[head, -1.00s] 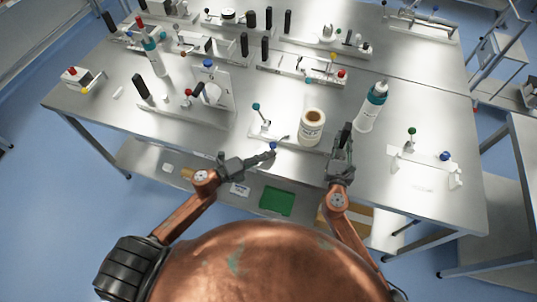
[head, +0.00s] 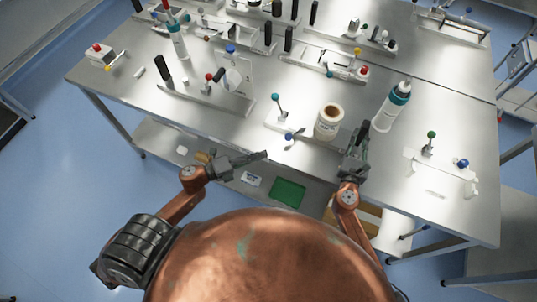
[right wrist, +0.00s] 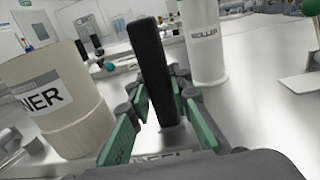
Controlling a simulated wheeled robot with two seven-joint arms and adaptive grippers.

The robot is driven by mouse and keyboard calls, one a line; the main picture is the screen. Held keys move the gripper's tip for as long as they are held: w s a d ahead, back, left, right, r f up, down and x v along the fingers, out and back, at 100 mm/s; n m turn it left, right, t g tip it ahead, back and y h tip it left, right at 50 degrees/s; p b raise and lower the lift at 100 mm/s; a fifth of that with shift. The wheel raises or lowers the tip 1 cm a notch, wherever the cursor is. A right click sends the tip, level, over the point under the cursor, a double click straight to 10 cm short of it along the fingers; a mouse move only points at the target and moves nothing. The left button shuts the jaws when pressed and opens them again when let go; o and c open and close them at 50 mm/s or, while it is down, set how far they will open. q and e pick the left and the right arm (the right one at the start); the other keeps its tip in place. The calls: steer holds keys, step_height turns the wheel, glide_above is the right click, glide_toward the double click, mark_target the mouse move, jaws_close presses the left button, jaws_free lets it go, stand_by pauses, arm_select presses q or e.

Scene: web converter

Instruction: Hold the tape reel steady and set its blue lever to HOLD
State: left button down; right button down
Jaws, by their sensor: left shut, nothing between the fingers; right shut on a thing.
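The cream reel (head: 329,121) stands upright on a pale base (head: 283,124) near the front edge of the table. In the right wrist view the reel (right wrist: 60,98) shows a label ending in "NER". The blue lever's knob (head: 289,136) is low at the front of the base. A lever with a teal knob (head: 275,97) rises at its left. My left gripper (head: 266,154) is shut and empty, left of the blue knob and apart from it. My right gripper (head: 359,143) is shut on a black upright handle (right wrist: 150,65) right of the reel. The HOLD mark is not readable.
A teal-capped white bottle (head: 391,106) stands right of the handle; it shows a "ROLLER" label in the right wrist view (right wrist: 207,50). A fixture with green and blue knobs (head: 440,170) is further right. Several more fixtures fill the back and left. The front table edge is close.

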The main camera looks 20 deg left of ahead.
steer(key=shift+d+f+p, duration=0.1)
steer(key=shift+f+p, duration=0.2)
steer(key=shift+p, duration=0.15)
stand_by(0.7)
steer(key=c, duration=2.1)
jaws_free()
steer(key=o, duration=0.4)
steer(key=shift+r, duration=0.3)
steer(key=s, duration=1.2)
steer(key=shift+d, duration=0.35)
